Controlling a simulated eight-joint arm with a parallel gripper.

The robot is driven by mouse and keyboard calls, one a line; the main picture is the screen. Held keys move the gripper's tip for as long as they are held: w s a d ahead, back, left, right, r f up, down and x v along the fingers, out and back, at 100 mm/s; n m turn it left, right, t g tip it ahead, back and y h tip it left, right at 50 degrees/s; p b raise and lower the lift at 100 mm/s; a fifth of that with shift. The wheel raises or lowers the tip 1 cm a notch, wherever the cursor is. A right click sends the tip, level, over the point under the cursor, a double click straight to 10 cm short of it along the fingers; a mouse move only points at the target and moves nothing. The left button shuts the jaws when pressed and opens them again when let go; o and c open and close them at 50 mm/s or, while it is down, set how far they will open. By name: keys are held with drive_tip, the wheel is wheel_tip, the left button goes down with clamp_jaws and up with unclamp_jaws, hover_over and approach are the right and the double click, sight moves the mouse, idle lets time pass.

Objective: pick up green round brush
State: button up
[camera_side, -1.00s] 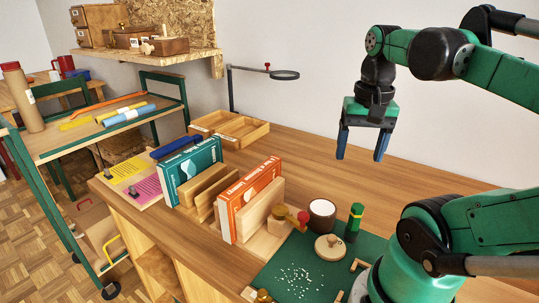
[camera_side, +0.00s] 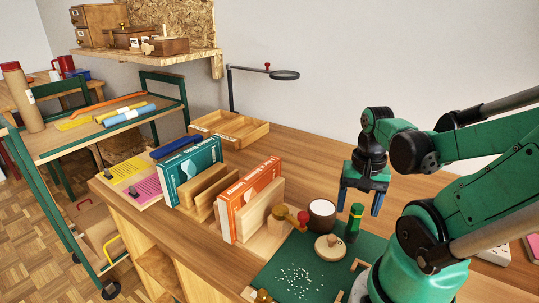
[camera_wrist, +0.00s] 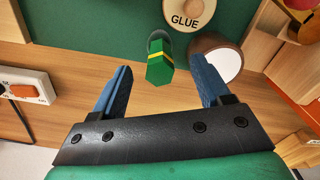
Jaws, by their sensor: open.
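The green round brush (camera_side: 354,221) stands upright on the green mat (camera_side: 375,246), with a yellow band around it. In the wrist view the brush (camera_wrist: 159,68) shows from above, ahead of my fingers and between their lines. My gripper (camera_side: 360,200) is open and empty, above the table just behind and above the brush. Its two blue fingers also show in the wrist view (camera_wrist: 165,85). The brush is apart from both fingers as far as I can see.
A white-filled round pot (camera_side: 321,212) stands close left of the brush. A round wooden GLUE lid (camera_side: 329,247) lies in front. An orange boxed book (camera_side: 250,198) and wooden blocks stand further left. White bits (camera_side: 296,281) lie on the mat.

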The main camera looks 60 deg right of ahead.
sight(354, 223)
drive_tip(key=shift+f, duration=1.8)
clamp_jaws()
